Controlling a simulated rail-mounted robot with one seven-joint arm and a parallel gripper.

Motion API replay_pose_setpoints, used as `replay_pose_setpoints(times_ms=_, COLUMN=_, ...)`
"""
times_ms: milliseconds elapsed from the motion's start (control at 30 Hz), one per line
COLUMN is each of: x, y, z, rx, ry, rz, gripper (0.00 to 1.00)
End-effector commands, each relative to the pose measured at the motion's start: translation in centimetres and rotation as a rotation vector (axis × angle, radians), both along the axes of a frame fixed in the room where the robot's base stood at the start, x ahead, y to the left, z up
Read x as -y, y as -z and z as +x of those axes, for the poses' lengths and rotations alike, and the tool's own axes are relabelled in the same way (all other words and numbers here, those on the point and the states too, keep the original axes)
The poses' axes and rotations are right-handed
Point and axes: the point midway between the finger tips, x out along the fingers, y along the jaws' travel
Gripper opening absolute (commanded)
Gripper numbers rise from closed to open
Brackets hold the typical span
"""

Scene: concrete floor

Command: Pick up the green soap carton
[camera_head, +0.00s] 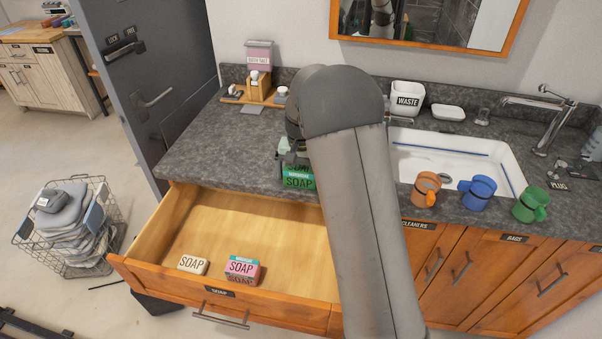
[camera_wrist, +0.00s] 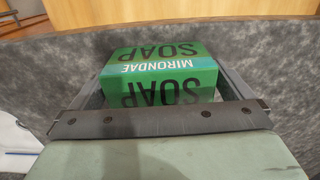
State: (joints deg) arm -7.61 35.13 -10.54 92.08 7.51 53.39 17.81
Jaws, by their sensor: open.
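The green soap carton (camera_head: 298,181) stands on the grey counter near its front edge, above the open drawer. In the wrist view the carton (camera_wrist: 160,75) shows its green faces with a pale band reading MIRONDAE, upside down. My gripper (camera_head: 292,158) is at the carton, pointing down over it from behind my arm. In the wrist view my gripper (camera_wrist: 162,95) is open, with one finger on each side of the carton. I cannot tell whether the fingers touch it. My arm hides part of the counter to the right of the carton.
The open drawer (camera_head: 180,230) holds a white soap bar (camera_head: 193,265) and a pink soap carton (camera_head: 242,268). Right of my arm are a sink (camera_head: 408,165) and orange (camera_head: 425,188), blue (camera_head: 477,192) and green (camera_head: 530,204) mugs. The counter left of the carton is clear.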

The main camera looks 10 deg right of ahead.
Motion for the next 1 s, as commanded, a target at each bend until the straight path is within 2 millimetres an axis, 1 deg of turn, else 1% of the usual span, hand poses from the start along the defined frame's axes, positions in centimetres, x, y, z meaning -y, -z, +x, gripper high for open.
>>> replay_pose_setpoints(times_ms=33, x=0.0, y=0.0, z=0.0, rx=0.0, ry=0.0, rz=0.0, gripper=1.0)
replay_pose_setpoints(times_ms=67, x=0.0, y=0.0, z=0.0, rx=0.0, ry=0.0, rz=0.0, gripper=0.97)
replay_pose_setpoints(times_ms=100, x=0.0, y=0.0, z=0.0, rx=0.0, ry=0.0, rz=0.0, gripper=0.86)
replay_pose_setpoints(times_ms=167, x=0.0, y=0.0, z=0.0, rx=0.0, ry=0.0, rz=0.0, gripper=0.69)
replay_pose_setpoints(times_ms=200, x=0.0, y=0.0, z=0.0, rx=0.0, ry=0.0, rz=0.0, gripper=0.58)
replay_pose_setpoints(times_ms=233, x=0.0, y=0.0, z=0.0, rx=0.0, ry=0.0, rz=0.0, gripper=0.56)
replay_pose_setpoints(times_ms=533, x=0.0, y=-0.2, z=0.0, rx=0.001, ry=0.0, rz=0.0, gripper=0.56)
replay_pose_setpoints(times_ms=667, x=0.0, y=-0.8, z=0.0, rx=0.001, ry=0.0, rz=0.001, gripper=0.56)
replay_pose_setpoints(times_ms=767, x=0.0, y=-1.9, z=0.1, rx=0.002, ry=0.0, rz=0.0, gripper=0.56)
replay_pose_setpoints(times_ms=833, x=0.0, y=-3.2, z=0.1, rx=0.004, ry=0.0, rz=0.001, gripper=0.56)
replay_pose_setpoints(times_ms=967, x=-0.5, y=-5.7, z=-2.2, rx=0.005, ry=-0.002, rz=0.002, gripper=0.56)
replay_pose_setpoints(times_ms=1000, x=-0.6, y=-6.7, z=-3.0, rx=0.005, ry=-0.001, rz=0.002, gripper=0.56)
